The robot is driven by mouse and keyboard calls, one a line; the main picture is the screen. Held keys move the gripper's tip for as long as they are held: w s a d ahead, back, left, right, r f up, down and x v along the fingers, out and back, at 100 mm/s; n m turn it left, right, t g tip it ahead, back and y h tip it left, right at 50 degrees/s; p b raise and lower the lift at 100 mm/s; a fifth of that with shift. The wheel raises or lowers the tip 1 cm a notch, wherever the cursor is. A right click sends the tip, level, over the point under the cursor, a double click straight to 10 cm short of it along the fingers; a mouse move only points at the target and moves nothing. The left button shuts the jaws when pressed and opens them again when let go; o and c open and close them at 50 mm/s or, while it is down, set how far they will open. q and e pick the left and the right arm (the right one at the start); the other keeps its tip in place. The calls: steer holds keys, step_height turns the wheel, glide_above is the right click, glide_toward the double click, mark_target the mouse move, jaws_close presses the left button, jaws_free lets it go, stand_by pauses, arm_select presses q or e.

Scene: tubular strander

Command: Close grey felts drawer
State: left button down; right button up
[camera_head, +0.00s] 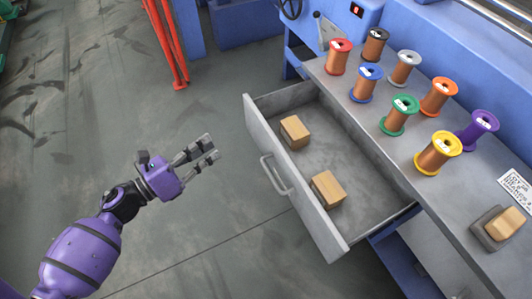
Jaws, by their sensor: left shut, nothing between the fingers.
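The grey felts drawer (264,135) stands pulled out from under the grey worktop, its inside in plain view. Its front panel faces my left arm and carries a bar handle (275,176). My right gripper is not in view.
Several coloured wire spools, such as the yellow one (438,153), stand on the worktop (400,185) above the drawer. A tan block (507,222) sits on a dark holder at right. Red legs (168,45) stand at the upper left. The floor left of the drawer is clear.

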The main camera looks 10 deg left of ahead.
arm_select(q)
steer(key=s+d+m+g+h, duration=0.3)
steer(key=s+m, duration=0.2)
steer(key=m, duration=0.3)
steer(key=p, duration=0.2)
glide_toward(273, 142)
steer(key=x, duration=0.6)
steer(key=shift+w+d+r, duration=0.15)
steer(key=shift+d+r, duration=0.05)
steer(key=shift+d, duration=0.15)
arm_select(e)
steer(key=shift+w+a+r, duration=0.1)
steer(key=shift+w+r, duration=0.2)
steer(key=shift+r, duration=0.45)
arm_select(q)
steer(key=b+x, duration=0.5)
steer(key=x, duration=1.3)
steer(key=shift+w+d+f+b, duration=0.15)
steer(key=shift+d+f+b, duration=0.05)
steer(key=shift+f+b, duration=0.2)
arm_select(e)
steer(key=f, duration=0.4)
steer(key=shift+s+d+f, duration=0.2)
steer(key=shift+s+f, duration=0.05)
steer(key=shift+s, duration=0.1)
